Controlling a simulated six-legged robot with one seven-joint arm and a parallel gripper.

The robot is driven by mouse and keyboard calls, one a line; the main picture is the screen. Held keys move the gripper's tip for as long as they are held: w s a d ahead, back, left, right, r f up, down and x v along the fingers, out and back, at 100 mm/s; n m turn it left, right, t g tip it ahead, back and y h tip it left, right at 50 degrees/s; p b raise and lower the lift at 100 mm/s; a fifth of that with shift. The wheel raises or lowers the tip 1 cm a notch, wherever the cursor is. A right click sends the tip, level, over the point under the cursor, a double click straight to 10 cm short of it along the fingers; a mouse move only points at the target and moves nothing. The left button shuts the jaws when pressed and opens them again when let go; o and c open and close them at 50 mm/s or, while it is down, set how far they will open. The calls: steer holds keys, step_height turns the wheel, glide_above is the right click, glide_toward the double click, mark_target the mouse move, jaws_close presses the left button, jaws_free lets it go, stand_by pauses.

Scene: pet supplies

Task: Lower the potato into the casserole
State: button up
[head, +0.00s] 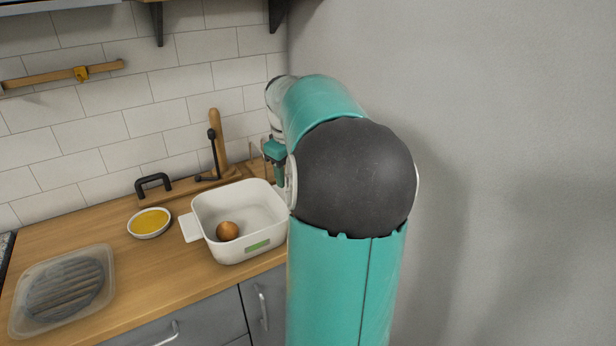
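My gripper (279,181) is above the back right of the casserole, apart from the potato. It is small and partly covered by my arm, so whether its fingers are open or shut does not show.
A small bowl of yellow contents (150,222) stands left of the casserole. A clear container with a dark ridged thing (62,288) lies at front left. Behind are a wooden board (183,186), a black handle (153,184) and an upright wooden piece (218,140). The tiled wall bounds the back.

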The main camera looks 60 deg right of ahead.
steer(key=w+f, duration=0.1)
steer(key=w, duration=0.2)
steer(key=w+a+f, duration=0.1)
steer(key=w, duration=0.3)
steer(key=w+a+f, duration=0.1)
steer(key=w, duration=0.2)
steer(key=shift+w+a+f, duration=0.15)
steer(key=shift+w+f, duration=0.05)
steer(key=shift+w, duration=0.15)
steer(key=shift+f, duration=0.1)
steer(key=shift+f, duration=4.15)
steer(key=shift+f, duration=2.5)
